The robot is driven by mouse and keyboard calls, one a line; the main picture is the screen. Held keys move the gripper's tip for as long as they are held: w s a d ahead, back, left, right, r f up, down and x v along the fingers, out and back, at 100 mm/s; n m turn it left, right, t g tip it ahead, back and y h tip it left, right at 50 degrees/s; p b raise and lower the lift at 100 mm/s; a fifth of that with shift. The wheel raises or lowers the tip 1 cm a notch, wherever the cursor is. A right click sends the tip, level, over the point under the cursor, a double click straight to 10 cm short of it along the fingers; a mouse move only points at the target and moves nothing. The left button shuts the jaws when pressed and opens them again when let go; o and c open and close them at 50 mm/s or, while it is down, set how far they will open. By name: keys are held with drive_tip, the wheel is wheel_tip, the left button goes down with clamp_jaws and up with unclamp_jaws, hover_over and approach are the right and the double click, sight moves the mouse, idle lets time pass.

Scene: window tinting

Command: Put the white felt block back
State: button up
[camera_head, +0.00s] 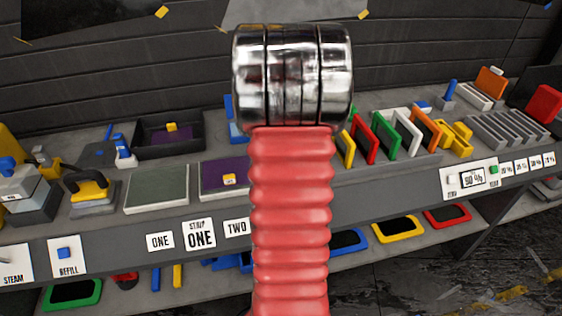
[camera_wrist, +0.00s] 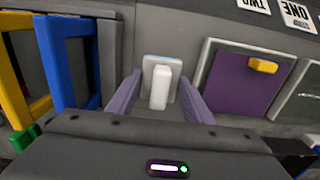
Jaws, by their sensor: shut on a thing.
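The white felt block (camera_wrist: 160,88) shows in the wrist view as a white upright grip on a pale flat base. It is between the two purple fingers of my gripper (camera_wrist: 159,76), which is shut on it. The grey shelf surface lies behind and around it. I cannot tell whether its base touches the shelf. In the head view my own arm hides the gripper and the block.
In the wrist view a purple panel with a yellow tab (camera_wrist: 235,85) lies right, and a blue frame (camera_wrist: 66,60) and a yellow frame (camera_wrist: 14,70) stand left. In the head view coloured upright frames (camera_head: 385,135) fill the right shelf; a dark tray (camera_head: 170,138) sits left.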

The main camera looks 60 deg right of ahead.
drive_tip(key=shift+f, duration=1.85)
drive_tip(key=o, duration=1.1)
drive_tip(key=shift+f, duration=0.1)
wheel_tip(320, 180, up, 12)
drive_tip(key=shift+r, duration=0.1)
drive_tip(key=shift+a, duration=0.1)
